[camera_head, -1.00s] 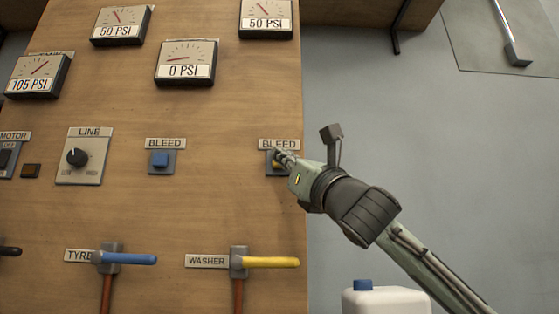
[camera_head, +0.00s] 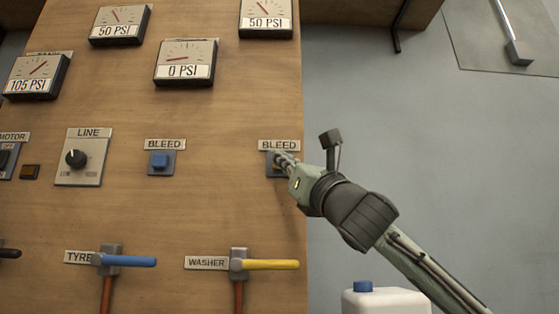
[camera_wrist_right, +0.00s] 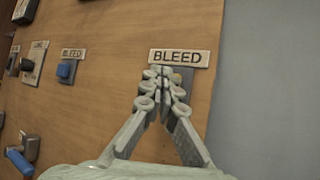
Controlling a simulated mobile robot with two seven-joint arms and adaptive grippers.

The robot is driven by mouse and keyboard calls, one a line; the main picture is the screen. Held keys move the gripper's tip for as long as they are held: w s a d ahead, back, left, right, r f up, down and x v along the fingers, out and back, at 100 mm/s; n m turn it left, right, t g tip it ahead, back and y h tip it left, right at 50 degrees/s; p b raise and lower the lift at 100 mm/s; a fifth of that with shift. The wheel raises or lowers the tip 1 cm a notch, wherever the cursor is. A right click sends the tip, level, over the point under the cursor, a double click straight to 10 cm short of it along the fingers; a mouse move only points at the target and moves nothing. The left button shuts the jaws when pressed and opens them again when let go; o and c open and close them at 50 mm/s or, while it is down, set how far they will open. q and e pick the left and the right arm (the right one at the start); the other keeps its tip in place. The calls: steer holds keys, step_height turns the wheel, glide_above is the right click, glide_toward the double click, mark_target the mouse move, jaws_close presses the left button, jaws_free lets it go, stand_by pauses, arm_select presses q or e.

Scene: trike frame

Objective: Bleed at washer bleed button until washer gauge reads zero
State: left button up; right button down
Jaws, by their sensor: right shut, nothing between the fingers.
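The right-hand bleed button (camera_head: 276,168) is a small yellow button on a grey plate under a BLEED label, near the panel's right edge. My right gripper (camera_head: 281,160) is shut and empty, its fingertips in front of this button and hiding most of it. In the right wrist view the closed fingertips (camera_wrist_right: 164,76) lie over the button plate just below the BLEED label (camera_wrist_right: 179,57); I cannot tell whether they press the button. The top right gauge (camera_head: 266,18) reads 50 PSI; its name label is out of view. The left gripper is not in view.
A blue bleed button (camera_head: 160,161) and a LINE knob (camera_head: 76,158) sit to the left. Below are a blue TYRE handle (camera_head: 128,260) and a yellow WASHER handle (camera_head: 270,264). Other gauges read 0 (camera_head: 186,62), 50 (camera_head: 120,25) and 105 PSI (camera_head: 36,75). A white jug (camera_head: 386,301) stands lower right.

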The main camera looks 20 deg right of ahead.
steer(key=shift+w+d+p, duration=0.2)
steer(key=shift+w+p, duration=0.2)
steer(key=shift+w, duration=0.1)
stand_by(0.6)
stand_by(2.8)
steer(key=shift+s+a, duration=0.3)
steer(key=shift+s, duration=0.6)
steer(key=s, duration=0.2)
steer(key=s+a+p, duration=0.1)
steer(key=s, duration=0.1)
steer(key=shift+s+a, duration=0.2)
steer(key=shift+s, duration=0.2)
